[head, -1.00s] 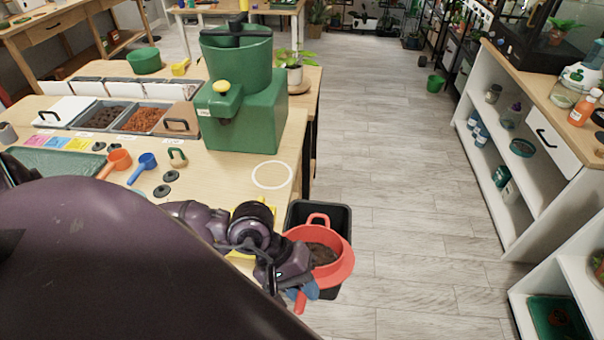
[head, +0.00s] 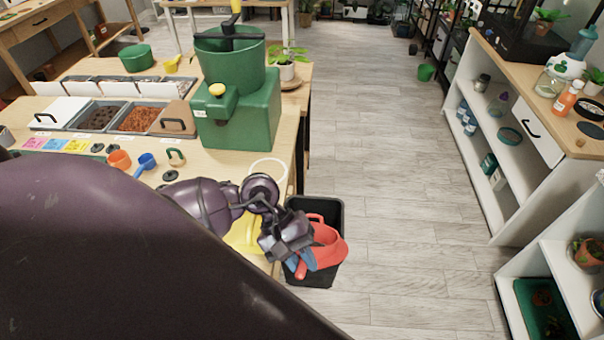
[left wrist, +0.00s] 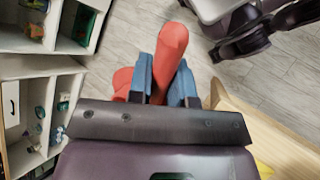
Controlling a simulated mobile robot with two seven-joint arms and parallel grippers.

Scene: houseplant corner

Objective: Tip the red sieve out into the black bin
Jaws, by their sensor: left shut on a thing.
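The red sieve (head: 328,247) is tilted over the black bin (head: 320,281), overlapping its opening. Its inside is turned away, so I cannot tell what is left in it. My left gripper (head: 301,261), with blue fingertips, is shut on the sieve's handle at the bin's near left side. In the left wrist view, the red sieve's handle (left wrist: 171,50) passes between the blue fingers of the left gripper (left wrist: 164,82). The bin's inside is mostly hidden by the sieve. My right gripper is not in view.
The wooden table carries a green machine (head: 238,105), trays of dark and reddish-brown material, and an orange scoop (head: 120,159). The bin stands on the floor beside the table's right edge. Open floor (head: 400,180) lies to its right, then white shelves (head: 500,150).

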